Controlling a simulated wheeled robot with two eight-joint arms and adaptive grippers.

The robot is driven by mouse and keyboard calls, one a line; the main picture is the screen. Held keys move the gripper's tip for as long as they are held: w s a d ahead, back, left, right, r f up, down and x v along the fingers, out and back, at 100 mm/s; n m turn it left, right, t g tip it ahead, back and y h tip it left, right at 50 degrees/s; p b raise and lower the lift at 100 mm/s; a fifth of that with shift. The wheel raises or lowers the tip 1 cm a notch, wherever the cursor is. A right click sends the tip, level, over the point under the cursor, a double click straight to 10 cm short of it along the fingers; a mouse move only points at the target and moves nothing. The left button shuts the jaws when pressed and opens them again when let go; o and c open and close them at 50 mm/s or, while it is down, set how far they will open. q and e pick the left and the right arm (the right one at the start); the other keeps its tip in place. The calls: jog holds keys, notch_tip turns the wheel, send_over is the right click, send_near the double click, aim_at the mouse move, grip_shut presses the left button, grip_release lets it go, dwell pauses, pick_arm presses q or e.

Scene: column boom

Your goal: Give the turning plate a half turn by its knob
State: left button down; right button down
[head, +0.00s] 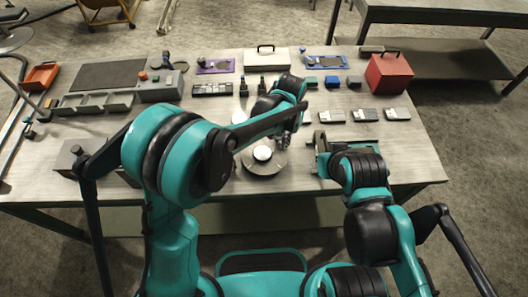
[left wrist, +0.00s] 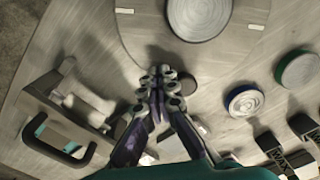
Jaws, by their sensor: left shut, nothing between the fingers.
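The turning plate (head: 264,168) is a grey round disc near the table's front edge, with a pale round cap (head: 262,152) at its middle. In the left wrist view the plate (left wrist: 143,30) fills the top, with white marks and the pale cap (left wrist: 200,14). My left gripper (head: 285,143) is shut and empty, over the plate's side in the head view. In the left wrist view its fingertips (left wrist: 160,73) meet over the plate's rim.
A grey fixture (head: 321,142) stands just right of the plate, and a black handle (left wrist: 65,155) shows in the left wrist view. Round pieces with blue (left wrist: 245,101) and green (left wrist: 297,68) rims lie nearby. A red box (head: 389,74) stands at the back right.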

pick_arm(q)
jog(key=shift+w+a, duration=0.1)
jog(key=shift+w, duration=0.05)
jog(key=shift+w+a, duration=0.15)
jog(key=shift+w, duration=0.2)
jog(key=shift+s, duration=0.1)
dwell(0.5)
jog(key=shift+s+d, duration=0.3)
jog(key=shift+s, duration=0.1)
jog(key=shift+r, duration=0.1)
notch_tip(320, 180, up, 9)
jog(key=p, duration=0.6)
dwell(0.3)
